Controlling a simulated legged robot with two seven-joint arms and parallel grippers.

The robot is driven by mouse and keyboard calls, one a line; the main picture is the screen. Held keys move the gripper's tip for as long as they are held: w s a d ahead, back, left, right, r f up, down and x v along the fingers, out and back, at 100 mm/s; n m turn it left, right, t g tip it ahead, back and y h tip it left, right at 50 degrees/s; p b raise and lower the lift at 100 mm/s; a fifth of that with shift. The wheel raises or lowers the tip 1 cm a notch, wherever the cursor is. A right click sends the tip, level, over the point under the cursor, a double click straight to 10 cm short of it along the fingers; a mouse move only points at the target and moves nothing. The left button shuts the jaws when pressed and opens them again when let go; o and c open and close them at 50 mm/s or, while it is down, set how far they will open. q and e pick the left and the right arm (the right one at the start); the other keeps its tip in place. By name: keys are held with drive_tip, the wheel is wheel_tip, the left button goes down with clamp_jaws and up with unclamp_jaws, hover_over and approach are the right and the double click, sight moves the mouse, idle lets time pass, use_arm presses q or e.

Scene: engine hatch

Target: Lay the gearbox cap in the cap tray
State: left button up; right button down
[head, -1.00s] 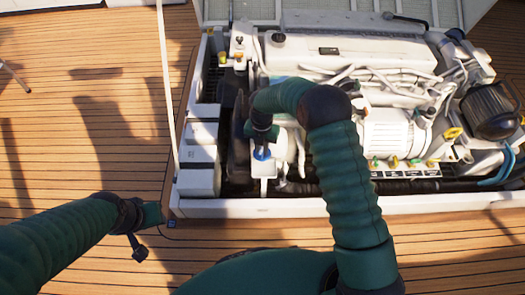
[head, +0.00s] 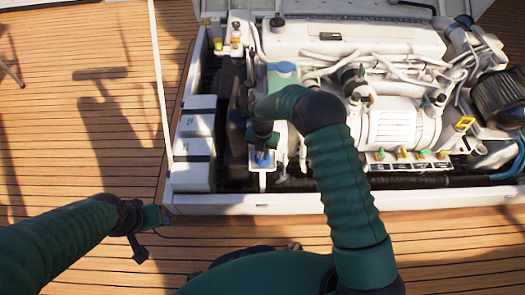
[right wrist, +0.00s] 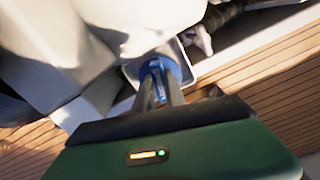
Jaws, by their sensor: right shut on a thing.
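The gearbox cap (right wrist: 158,78) is a small blue round piece. My right gripper (right wrist: 163,92) is shut on it. In the head view the blue cap (head: 262,159) shows under my right gripper (head: 263,145), at the small white cap tray (head: 262,184) near the hatch's front edge. In the right wrist view the tray's white rim (right wrist: 188,66) runs around and behind the cap. I cannot tell whether the cap touches the tray floor. My left gripper (head: 160,217) hangs over the deck at the lower left, apart from everything; its fingers are too small to read.
The white engine (head: 350,50) fills the hatch behind my right arm. White boxes (head: 193,145) stand left of the tray. A row of coloured handles (head: 403,153) lies to the right. A white pole (head: 161,80) rises at the hatch's left.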

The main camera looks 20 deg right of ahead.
drive_tip(key=shift+a, duration=0.15)
drive_tip(key=shift+f, duration=0.35)
idle(0.3)
drive_tip(key=c, duration=1.3)
unclamp_jaws()
